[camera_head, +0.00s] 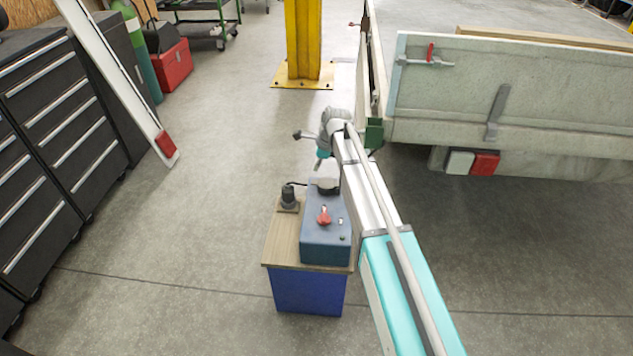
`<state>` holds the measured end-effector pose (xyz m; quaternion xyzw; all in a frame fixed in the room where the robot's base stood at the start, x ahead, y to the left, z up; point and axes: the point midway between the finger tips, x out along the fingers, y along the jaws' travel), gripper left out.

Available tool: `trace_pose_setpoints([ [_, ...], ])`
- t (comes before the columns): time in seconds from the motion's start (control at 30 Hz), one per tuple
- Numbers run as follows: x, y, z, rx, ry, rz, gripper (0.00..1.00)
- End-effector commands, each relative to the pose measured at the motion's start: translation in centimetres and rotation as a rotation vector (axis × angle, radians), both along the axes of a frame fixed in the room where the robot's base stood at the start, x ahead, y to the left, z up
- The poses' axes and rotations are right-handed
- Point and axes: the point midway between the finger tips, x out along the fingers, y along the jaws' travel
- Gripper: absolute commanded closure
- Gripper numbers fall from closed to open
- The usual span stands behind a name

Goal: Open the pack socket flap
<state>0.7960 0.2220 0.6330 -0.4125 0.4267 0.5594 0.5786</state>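A blue-grey pack (325,240) stands on a small wooden-topped stand, with a red rotary knob (324,216) on its upper face. A dark rounded part with a pale top (325,185) is at the pack's far end. I cannot make out the socket flap or whether it is open. My arm comes in from the bottom right, passing along the pack's right side. My gripper (318,164), at the wrist end, is small and appears above the pack's far end. I cannot tell its finger opening or any contact.
A black plug-like part (288,198) with a cable sits on the stand's wooden top (283,240), left of the pack. The trailer (490,95) is at right, a yellow post (303,40) behind, and drawer cabinets (60,120) at left. Floor left of the stand is clear.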

Motion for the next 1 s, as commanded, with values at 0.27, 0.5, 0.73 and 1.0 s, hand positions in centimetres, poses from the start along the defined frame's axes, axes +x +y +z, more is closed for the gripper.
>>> trace_pose_setpoints([
  [0.27,0.0,0.0,0.3,0.000,0.000,0.000,1.00],
  [0.5,0.0,-0.2,1.5,0.000,0.000,-0.001,1.00],
  [0.73,0.0,-0.4,2.5,0.000,0.000,-0.001,1.00],
  [1.0,0.0,-0.4,2.8,0.000,0.000,-0.001,1.00],
])
